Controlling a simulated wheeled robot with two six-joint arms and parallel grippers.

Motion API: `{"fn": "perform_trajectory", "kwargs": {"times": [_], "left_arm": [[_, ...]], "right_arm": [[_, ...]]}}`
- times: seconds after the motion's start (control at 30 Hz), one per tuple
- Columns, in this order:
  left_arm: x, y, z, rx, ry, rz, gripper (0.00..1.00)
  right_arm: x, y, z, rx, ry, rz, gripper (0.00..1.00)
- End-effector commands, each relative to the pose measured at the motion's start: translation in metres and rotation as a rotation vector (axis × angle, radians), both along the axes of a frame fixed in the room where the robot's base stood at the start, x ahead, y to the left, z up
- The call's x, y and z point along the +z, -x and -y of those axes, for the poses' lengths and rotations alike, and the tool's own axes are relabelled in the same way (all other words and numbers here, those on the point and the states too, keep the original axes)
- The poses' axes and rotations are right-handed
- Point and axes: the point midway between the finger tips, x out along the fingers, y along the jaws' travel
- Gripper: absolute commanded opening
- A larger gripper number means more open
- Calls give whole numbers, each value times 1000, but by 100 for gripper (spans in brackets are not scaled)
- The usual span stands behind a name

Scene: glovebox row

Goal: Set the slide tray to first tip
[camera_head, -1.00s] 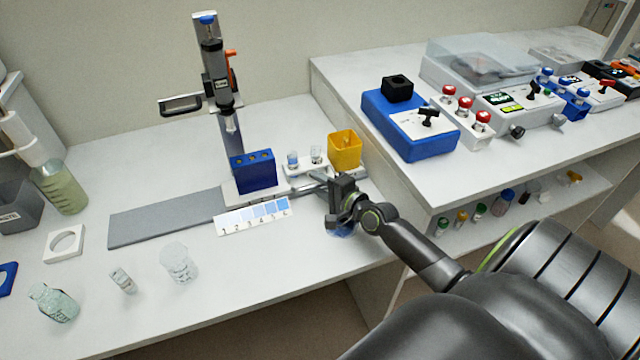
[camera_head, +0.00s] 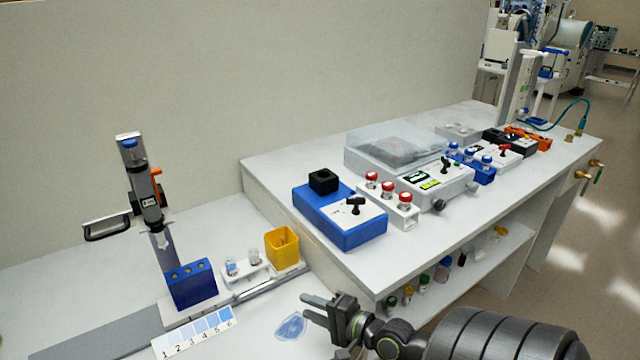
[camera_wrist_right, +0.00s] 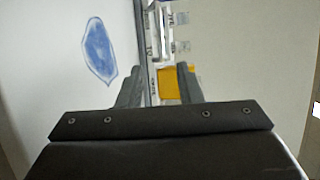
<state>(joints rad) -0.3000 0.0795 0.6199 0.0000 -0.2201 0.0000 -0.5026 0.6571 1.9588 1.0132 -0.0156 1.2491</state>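The slide tray (camera_head: 172,309) is a pale carrier on a grey rail (camera_head: 110,341). It bears a blue tip block (camera_head: 192,286) with several holes, a white holder with two small vials (camera_head: 244,268), and a yellow cup (camera_head: 284,250) at its right end. An upright pipette (camera_head: 148,195) stands behind the blue block. A white card (camera_head: 195,333) numbered 1 to 6 lies in front of the tray. My right gripper (camera_head: 309,308) is open and empty, in front of the yellow cup and apart from it. Its spread fingers (camera_wrist_right: 160,88) show in the right wrist view. My left gripper is out of view.
A blue smudge (camera_head: 290,327) lies on the bench left of my right gripper. A higher bench on the right holds a blue box with a black knob (camera_head: 345,222), red-capped vials (camera_head: 389,190) and other devices. Small bottles stand on its lower shelf (camera_head: 440,268).

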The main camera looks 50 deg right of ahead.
Motion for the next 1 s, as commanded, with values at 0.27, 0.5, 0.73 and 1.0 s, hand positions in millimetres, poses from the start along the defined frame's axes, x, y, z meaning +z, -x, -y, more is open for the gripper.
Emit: {"fn": "perform_trajectory", "kwargs": {"times": [0.27,0.5,0.73,1.0], "left_arm": [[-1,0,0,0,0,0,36],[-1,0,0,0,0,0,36],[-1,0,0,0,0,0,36],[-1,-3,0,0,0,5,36]], "right_arm": [[3,18,2,1,-1,0,32],[4,19,2,1,-1,0,32],[4,18,2,0,-1,0,32],[3,19,2,0,-1,0,32]]}}
